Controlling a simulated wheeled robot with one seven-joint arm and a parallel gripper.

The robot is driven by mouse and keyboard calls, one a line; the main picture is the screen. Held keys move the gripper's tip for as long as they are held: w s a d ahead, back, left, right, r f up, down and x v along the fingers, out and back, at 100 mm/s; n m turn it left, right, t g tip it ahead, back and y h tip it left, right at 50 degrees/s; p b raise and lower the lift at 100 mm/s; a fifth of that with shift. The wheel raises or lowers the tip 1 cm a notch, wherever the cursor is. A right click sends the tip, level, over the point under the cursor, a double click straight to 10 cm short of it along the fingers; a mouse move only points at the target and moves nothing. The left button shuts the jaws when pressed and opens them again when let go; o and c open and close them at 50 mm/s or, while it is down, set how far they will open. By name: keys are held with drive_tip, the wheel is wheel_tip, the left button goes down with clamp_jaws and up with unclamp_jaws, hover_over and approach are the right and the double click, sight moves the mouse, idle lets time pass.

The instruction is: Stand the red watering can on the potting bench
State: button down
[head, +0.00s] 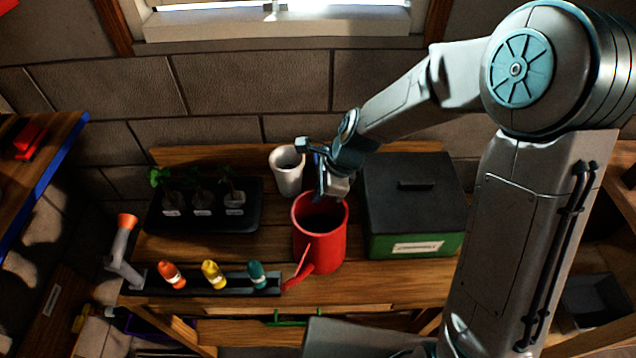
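The red watering can (321,246) stands upright on the wooden potting bench (390,285), near its middle. Its open top faces up and its spout points to the lower left, toward the front edge. My gripper (328,187) is at the can's back rim, reaching down from the upper right. The gripper overlaps the rim in the picture, and the can's handle is not visible. I cannot tell whether the fingers are open, shut or touching the can.
A green box with a dark lid (411,197) stands close right of the can. A white cup (287,172) is behind left. A black seedling tray (203,222) and a rack of colored bottles (190,284) lie left. The bench's front right is clear.

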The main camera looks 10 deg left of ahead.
drive_tip(key=shift+f, duration=0.2)
drive_tip(key=c, duration=1.7)
unclamp_jaws()
drive_tip(key=s+b+v, duration=0.1)
drive_tip(key=v, duration=1.1)
drive_tip(key=s+d+r+n+t+h, duration=0.1)
drive_tip(key=s+d+n, duration=0.3)
drive_tip(key=d, duration=0.3)
drive_tip(key=s+d+r+n+t+h, duration=0.2)
drive_tip(key=s+d+n, duration=0.2)
drive_tip(key=d+n, duration=0.2)
drive_tip(key=s+d+r+n+t+h, duration=0.1)
drive_tip(key=s+d+r+n, duration=0.1)
drive_tip(key=s+d+n, duration=0.2)
drive_tip(key=shift+s+d+r+n+h, duration=0.15)
drive_tip(key=shift+d+n, duration=0.2)
drive_tip(key=shift+d, duration=0.55)
drive_tip(key=shift+s+d+r+n+h, duration=0.15)
drive_tip(key=shift+d+n, duration=0.2)
drive_tip(key=shift+d, duration=0.55)
